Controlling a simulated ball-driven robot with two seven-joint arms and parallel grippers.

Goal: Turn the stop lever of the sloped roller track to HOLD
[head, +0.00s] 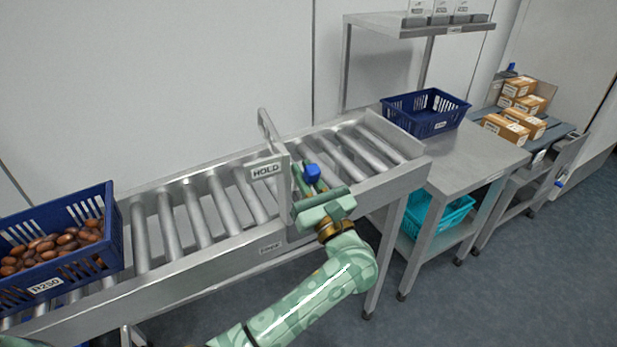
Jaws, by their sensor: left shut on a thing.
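The sloped roller track (205,258) runs across the view with metal rollers. Its stop lever has a blue handle (312,172) at the near side of the track, beside an upright metal plate. A HOLD sign (265,170) is on that plate. A lower label (271,247) is on the side rail, too small to read surely. My left gripper (315,183) is shut on the blue handle of the stop lever. The gripper hides most of the lever, so its exact angle cannot be told. My right gripper is not in view.
A blue crate (117,228) of brown dates sits on the track at the left. An empty dark blue crate (428,130) stands on the steel table (475,150) at the right. A teal crate (440,222) is below it. Cartons (515,125) lie farther right.

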